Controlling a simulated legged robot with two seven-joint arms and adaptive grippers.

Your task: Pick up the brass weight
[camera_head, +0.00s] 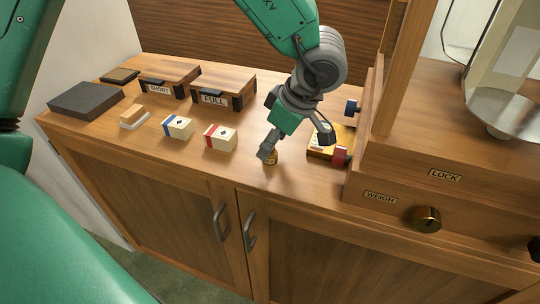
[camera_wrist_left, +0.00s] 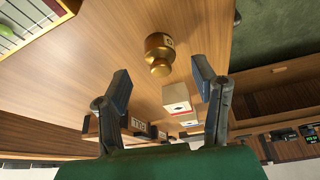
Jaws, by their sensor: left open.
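The brass weight (camera_head: 271,158) stands on the wooden counter near its front edge, partly hidden behind a finger of my left gripper (camera_head: 296,146). My left gripper (camera_wrist_left: 161,86) is open and empty. The weight lies beyond the fingertips, roughly in line with the gap between them, and is not between the pads. My right gripper is not in view.
A cream box with a red band (camera_head: 220,137) and one with a blue band (camera_head: 178,127) stand left of the weight. Wooden boxes marked SHORT (camera_head: 169,80) and FULL (camera_head: 224,88) are behind. A brass-coloured tray (camera_head: 318,152) and a wooden cabinet (camera_head: 400,180) are on the right.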

